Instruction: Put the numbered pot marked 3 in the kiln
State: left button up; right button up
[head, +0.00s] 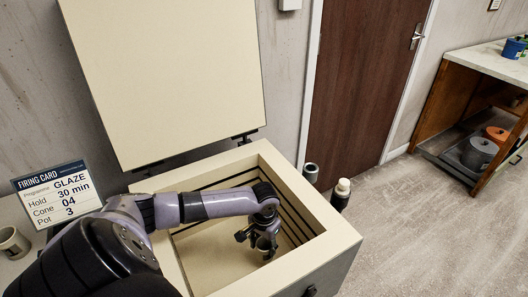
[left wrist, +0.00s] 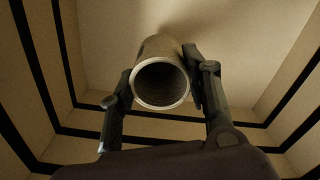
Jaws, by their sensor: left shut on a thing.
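My left gripper (head: 262,240) reaches down inside the open kiln (head: 345,242). It is shut on a pot (head: 263,244), a small grey-beige cylinder. In the left wrist view the pot (left wrist: 162,82) sits between the two fingers of the left gripper (left wrist: 160,85), its open mouth facing the camera. The kiln's grooved inner walls (left wrist: 60,80) surround it. No number shows on the pot. I cannot tell whether its base touches the kiln floor (head: 215,262). The kiln lid (head: 165,70) stands raised at the back. My right gripper is not in view.
A firing card (head: 58,195) reading GLAZE, 30 min, 04, pot 3 stands left of the kiln. A beige mug-like pot (head: 13,242) is beside it. A grey cylinder (head: 311,172) and a dark bottle (head: 341,194) are beyond the kiln. Shelving (head: 470,95) is at right.

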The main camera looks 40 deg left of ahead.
pick_arm(q)
jog(key=shift+f+b, duration=0.3)
jog(key=shift+f, duration=1.85)
jog(key=o, duration=1.3)
jog(key=shift+f, duration=0.15)
notch_tip(320, 180, up, 12)
jog(key=shift+r+p, duration=0.2)
jog(key=shift+p, duration=0.65)
